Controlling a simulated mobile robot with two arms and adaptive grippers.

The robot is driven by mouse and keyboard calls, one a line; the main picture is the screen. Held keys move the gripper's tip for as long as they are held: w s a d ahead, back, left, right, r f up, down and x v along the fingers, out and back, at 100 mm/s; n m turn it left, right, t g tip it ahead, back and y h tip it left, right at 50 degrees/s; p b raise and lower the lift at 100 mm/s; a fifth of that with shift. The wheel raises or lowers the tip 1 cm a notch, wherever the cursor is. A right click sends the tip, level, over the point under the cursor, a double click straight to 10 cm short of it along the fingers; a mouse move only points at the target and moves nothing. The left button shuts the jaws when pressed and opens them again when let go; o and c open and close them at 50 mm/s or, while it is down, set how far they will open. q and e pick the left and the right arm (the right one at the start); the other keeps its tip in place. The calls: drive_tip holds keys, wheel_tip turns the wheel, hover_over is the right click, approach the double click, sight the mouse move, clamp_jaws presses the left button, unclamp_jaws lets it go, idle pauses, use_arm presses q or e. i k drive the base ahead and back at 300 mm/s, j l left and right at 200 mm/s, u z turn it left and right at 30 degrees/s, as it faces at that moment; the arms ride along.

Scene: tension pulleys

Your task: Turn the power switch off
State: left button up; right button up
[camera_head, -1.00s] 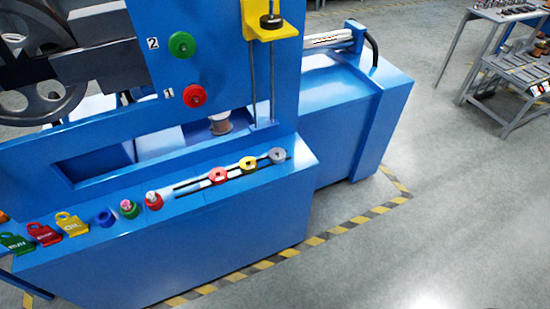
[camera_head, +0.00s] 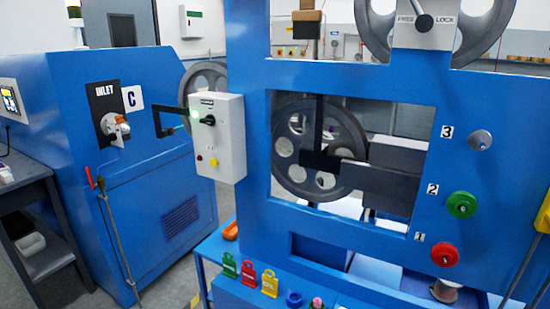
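A pale grey control box (camera_head: 228,150) is mounted on the left edge of the blue machine frame. A black rotary switch (camera_head: 208,120) sits on its front, beside a lit green lamp (camera_head: 194,114). The small label above the switch is too small to read. A red button (camera_head: 213,162) and a yellow button (camera_head: 199,158) sit lower on the box. Neither of my grippers shows in the head view, and nothing touches the switch.
A blue cabinet (camera_head: 75,120) with an inlet valve (camera_head: 114,127) stands at left. A dark side table (camera_head: 45,185) stands before it. Coloured tags, including a yellow one (camera_head: 269,284), and a red knob (camera_head: 445,255) are on the machine. Floor shows between cabinet and machine.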

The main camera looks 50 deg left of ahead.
sight(209, 119)
drive_tip(key=u, duration=1.8)
